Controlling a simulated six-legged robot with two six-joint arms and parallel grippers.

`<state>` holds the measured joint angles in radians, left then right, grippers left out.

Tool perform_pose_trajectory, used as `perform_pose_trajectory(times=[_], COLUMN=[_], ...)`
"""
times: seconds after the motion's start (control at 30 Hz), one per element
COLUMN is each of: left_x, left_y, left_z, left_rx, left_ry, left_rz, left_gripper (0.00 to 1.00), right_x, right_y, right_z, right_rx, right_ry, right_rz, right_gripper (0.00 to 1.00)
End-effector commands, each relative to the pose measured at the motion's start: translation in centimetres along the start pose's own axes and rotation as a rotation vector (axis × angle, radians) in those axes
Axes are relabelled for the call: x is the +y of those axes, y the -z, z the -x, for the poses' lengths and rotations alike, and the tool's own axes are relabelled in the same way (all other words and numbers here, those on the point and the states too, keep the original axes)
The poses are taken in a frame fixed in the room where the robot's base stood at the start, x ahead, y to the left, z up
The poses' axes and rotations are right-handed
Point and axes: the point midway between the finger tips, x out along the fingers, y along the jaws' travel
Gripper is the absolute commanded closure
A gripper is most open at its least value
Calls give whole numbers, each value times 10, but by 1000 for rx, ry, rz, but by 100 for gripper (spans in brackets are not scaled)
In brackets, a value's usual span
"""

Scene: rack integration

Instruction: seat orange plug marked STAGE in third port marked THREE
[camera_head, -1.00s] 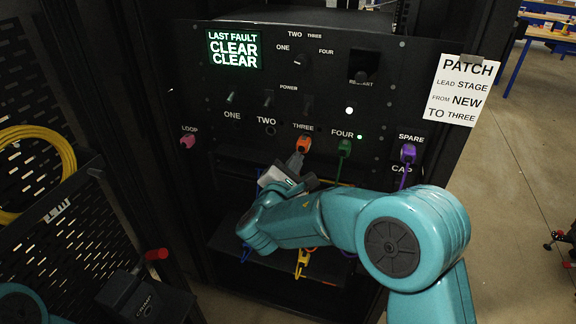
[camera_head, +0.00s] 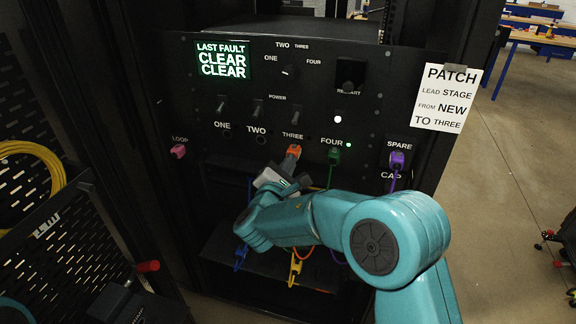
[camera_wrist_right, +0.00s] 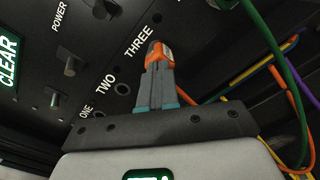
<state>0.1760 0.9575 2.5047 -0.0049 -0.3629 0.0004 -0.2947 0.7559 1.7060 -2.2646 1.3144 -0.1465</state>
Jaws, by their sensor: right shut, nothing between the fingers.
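The orange plug (camera_head: 294,149) sits at the port under the label THREE on the black panel (camera_head: 215,180). It also shows in the right wrist view (camera_wrist_right: 156,54), right below the word THREE. The port is hidden behind it, so I cannot tell how deep it sits. My right gripper (camera_head: 288,165) is just below the plug, its fingertips up against or very near it. In the right wrist view its two grey fingers (camera_wrist_right: 155,80) are together, with nothing between them. An orange cable hangs below. My left gripper is out of view.
A green plug (camera_head: 334,156) is at FOUR and a purple plug (camera_head: 397,159) at SPARE. A pink plug (camera_head: 178,151) is at LOOP. Blue and yellow plugs (camera_head: 295,267) hang below. A paper note (camera_head: 446,97) is on the right.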

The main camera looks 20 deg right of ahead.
Motion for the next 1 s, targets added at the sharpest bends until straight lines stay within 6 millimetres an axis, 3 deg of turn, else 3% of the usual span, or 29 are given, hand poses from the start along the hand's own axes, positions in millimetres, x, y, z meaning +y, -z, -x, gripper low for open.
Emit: perform_pose_trajectory(times=[0.47,1.0], left_x=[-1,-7], left_y=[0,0], left_z=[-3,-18], left_rx=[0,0], left_ry=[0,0], left_rz=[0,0], left_gripper=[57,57], right_x=[-1,0], right_y=[0,1], right_z=[-8,30], right_rx=[0,1], right_ry=[1,-1], right_rz=[1,1], right_gripper=[100,100])
